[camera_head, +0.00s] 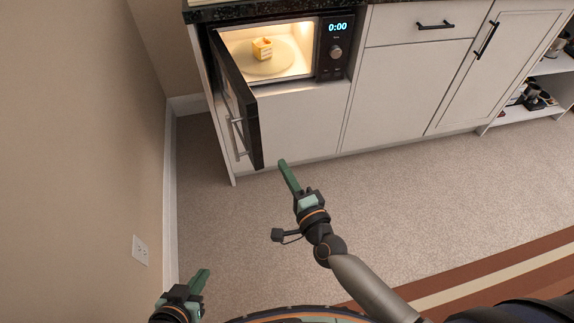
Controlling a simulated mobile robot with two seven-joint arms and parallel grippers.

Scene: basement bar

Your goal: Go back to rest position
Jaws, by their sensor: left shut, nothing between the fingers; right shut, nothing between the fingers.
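My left gripper (199,283) is at the bottom left, low over the carpet near the wall, with its green fingers together and empty. My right gripper (287,171) is near the middle, in front of the cabinet, its green fingers together and empty, pointing up and left in the picture. Its fingertips show a little right of the lower end of the open microwave door (236,100); they look apart from it. The microwave (337,35) is lit inside, and a small yellow and white box (262,49) stands on its round turntable (270,66).
The open door juts out from the left side of the microwave. White cabinets (400,97) with a drawer run to the right, ending at open shelves (552,66). A beige wall (80,140) bounds the left. Carpet (420,200) is clear around my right arm; a striped rug (500,276) lies lower right.

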